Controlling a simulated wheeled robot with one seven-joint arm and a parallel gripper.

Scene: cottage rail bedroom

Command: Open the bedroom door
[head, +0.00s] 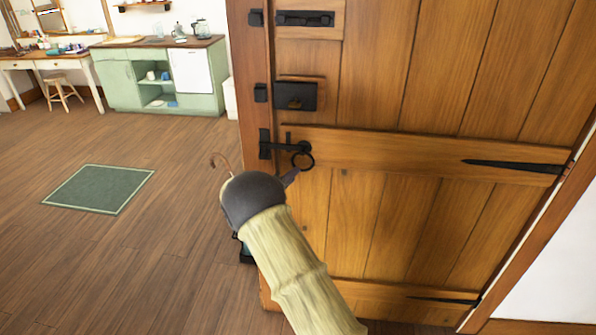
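The bedroom door (425,75) is wooden planks with cross battens and fills the right half of the head view. Black strap hinges show on its right side. At its left edge are a black slide bolt (305,18), a black box lock (296,96) and a black latch with a ring handle (302,158). I cannot tell whether the door is ajar. My arm reaches up from the bottom. My gripper (290,178) is at its dark grey end, just below and left of the ring. Only a dark tip shows; the wrist hides the rest. Contact with the ring is unclear.
A green mat (98,189) lies on the open wood floor at left. A green cabinet (122,82), desk and stool (62,90) stand far back. A white wall is at right.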

